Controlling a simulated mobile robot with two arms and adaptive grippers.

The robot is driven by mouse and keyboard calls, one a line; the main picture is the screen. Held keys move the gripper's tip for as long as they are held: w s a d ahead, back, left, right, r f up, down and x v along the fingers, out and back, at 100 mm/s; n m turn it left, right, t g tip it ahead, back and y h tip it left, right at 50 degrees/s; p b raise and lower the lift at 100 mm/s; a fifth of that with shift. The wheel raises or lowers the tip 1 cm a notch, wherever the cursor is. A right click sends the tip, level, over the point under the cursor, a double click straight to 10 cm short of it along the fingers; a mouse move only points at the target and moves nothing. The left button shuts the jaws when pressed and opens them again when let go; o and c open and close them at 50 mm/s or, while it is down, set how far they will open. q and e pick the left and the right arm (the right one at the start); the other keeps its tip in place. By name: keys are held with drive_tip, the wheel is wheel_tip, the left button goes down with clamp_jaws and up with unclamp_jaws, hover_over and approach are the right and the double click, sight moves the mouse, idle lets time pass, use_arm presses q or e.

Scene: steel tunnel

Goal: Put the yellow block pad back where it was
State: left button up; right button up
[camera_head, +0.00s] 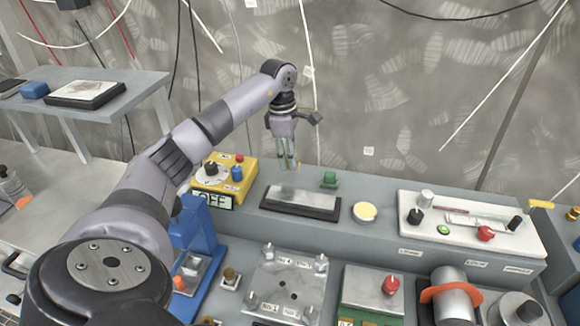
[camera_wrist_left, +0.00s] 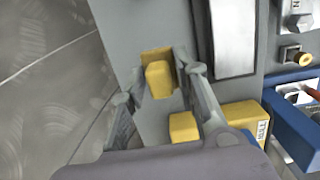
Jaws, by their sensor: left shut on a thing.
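My left gripper (camera_head: 288,163) points down over the back strip of the grey bench, behind the dark-framed plate. In the left wrist view, the gripper (camera_wrist_left: 158,85) is shut on a small yellow block (camera_wrist_left: 158,79) between its fingertips. A flat yellow patch (camera_wrist_left: 150,52) shows just beyond the block, partly hidden by it. I cannot tell whether the block touches the surface. A second yellow piece (camera_wrist_left: 183,127) shows lower, near the right finger. The held block does not show clearly in the head view. My right gripper is not in view.
A yellow control box (camera_head: 228,184) stands left of the gripper. The dark-framed plate (camera_head: 300,201), green knob (camera_head: 329,180) and round cream pad (camera_head: 365,212) lie close by. A white panel with knobs (camera_head: 470,228) stands right. The wall (camera_head: 380,110) rises behind the bench.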

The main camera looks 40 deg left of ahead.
use_arm(q)
wheel_tip(320, 180, down, 4)
drive_tip(key=shift+r+p, duration=0.2)
drive_tip(key=shift+p, duration=0.15)
drive_tip(key=shift+f, duration=0.25)
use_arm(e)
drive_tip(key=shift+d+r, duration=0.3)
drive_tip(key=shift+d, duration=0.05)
use_arm(q)
drive_tip(key=o, duration=1.1)
drive_tip(key=shift+f, duration=0.15)
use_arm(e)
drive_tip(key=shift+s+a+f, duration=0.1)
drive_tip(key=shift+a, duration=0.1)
